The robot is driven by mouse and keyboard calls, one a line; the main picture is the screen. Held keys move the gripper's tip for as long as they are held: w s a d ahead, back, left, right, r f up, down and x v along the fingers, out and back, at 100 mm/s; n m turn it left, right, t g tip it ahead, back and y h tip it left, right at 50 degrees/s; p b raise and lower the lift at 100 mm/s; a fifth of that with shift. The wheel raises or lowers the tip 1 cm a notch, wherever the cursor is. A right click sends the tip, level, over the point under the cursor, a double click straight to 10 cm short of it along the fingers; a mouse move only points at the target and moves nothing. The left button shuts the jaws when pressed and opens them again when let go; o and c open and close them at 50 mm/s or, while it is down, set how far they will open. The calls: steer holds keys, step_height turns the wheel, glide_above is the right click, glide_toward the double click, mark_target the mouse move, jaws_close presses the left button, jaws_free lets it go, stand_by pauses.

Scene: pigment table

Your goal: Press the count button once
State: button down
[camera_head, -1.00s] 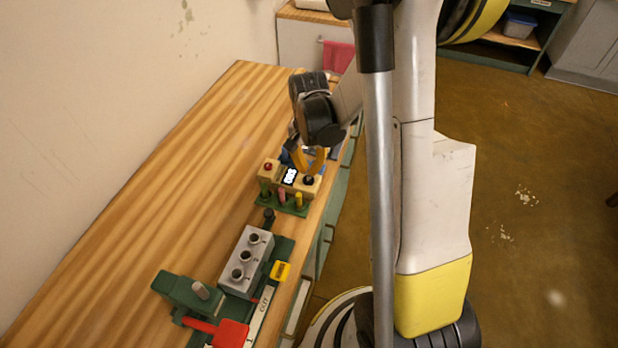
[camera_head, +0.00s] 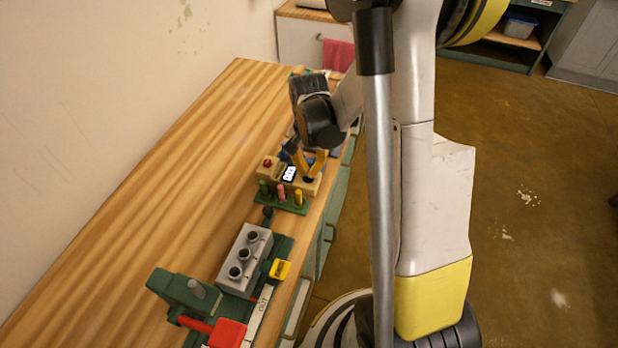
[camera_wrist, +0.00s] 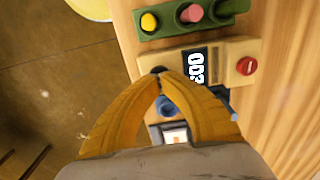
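A tan counter box (camera_head: 274,176) stands on the wooden table, and it also shows in the wrist view (camera_wrist: 226,54). Its display (camera_head: 289,173) is lit with white digits, seemingly 003 in the wrist view (camera_wrist: 197,67). A black button (camera_head: 308,179) is at one end, partly hidden by the fingertips in the wrist view (camera_wrist: 157,70). A red button (camera_head: 267,162) with a pale bar is at the other end (camera_wrist: 246,66). No label names the count button. My gripper (camera_wrist: 160,78) has its yellow fingertips together at the black button; contact is unclear.
A green rack with pink, yellow and green pegs (camera_head: 281,207) stands beside the box. Nearer are a grey block with several round holes (camera_head: 243,252) and a red-handled green device (camera_head: 185,293). The table's left side is clear.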

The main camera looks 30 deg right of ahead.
steer(key=shift+f+b, duration=0.3)
steer(key=shift+f, duration=0.2)
steer(key=shift+f+b, duration=0.4)
steer(key=shift+r, duration=0.15)
steer(key=shift+r+p, duration=2.4)
steer(key=shift+r, duration=1)
steer(key=shift+f, duration=0.1)
